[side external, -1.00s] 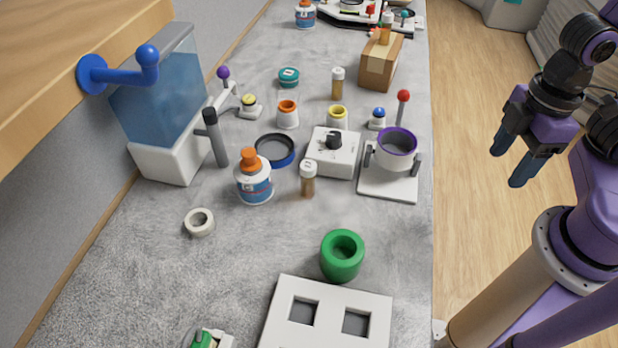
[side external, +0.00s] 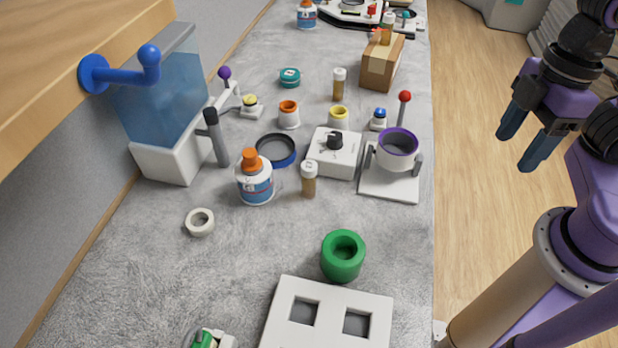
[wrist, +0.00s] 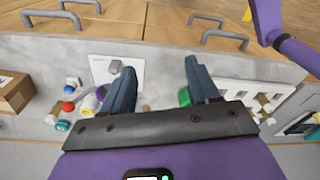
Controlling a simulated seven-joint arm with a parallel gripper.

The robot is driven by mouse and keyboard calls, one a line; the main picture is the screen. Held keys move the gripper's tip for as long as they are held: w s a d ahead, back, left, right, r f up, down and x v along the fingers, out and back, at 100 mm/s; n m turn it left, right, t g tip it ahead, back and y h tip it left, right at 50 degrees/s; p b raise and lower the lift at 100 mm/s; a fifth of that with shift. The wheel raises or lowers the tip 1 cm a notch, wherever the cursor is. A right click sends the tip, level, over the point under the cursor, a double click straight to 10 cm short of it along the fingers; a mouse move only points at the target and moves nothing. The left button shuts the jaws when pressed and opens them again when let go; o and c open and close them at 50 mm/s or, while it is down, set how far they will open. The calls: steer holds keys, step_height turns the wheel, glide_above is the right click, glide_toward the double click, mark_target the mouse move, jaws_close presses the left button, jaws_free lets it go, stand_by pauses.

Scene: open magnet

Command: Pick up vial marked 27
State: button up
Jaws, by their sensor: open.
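Several small amber vials with white caps stand in the side external view. One vial (side external: 309,180) is upright near the middle of the bench, beside the orange-capped bottle. Another vial (side external: 339,85) stands farther back, and a third (side external: 386,30) is at the cardboard box. Their markings are too small to read, so I cannot tell which is 27. My gripper (side external: 517,150) is open and empty, off the right side of the bench. The wrist view shows its two dark blue fingers (wrist: 160,90) apart with nothing held between them.
An orange-capped bottle (side external: 255,184), a white knob box (side external: 347,160), a purple-rimmed pot (side external: 398,165) and a green ring cup (side external: 343,262) crowd the bench. A cardboard box (side external: 380,68) stands behind. The bench's left front (side external: 130,265) is clear.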

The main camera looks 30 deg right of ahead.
steer(key=w+a+f+y, duration=0.1)
steer(key=a+y, duration=0.3)
steer(key=a, duration=0.7)
steer(key=r+m+t+y, duration=0.1)
steer(key=m+t+y, duration=0.1)
steer(key=m+t, duration=0.65)
glide_above(316, 175)
steer(key=s+d, duration=0.2)
steer(key=s, duration=0.2)
steer(key=n+t, duration=0.3)
steer(key=shift+m, duration=0.35)
steer(key=f, duration=1.3)
steer(key=shift+w, duration=0.35)
steer(key=shift+w+f, duration=0.15)
steer(key=shift+f, duration=0.25)
steer(key=x, duration=0.7)
steer(key=shift+w+a, duration=0.1)
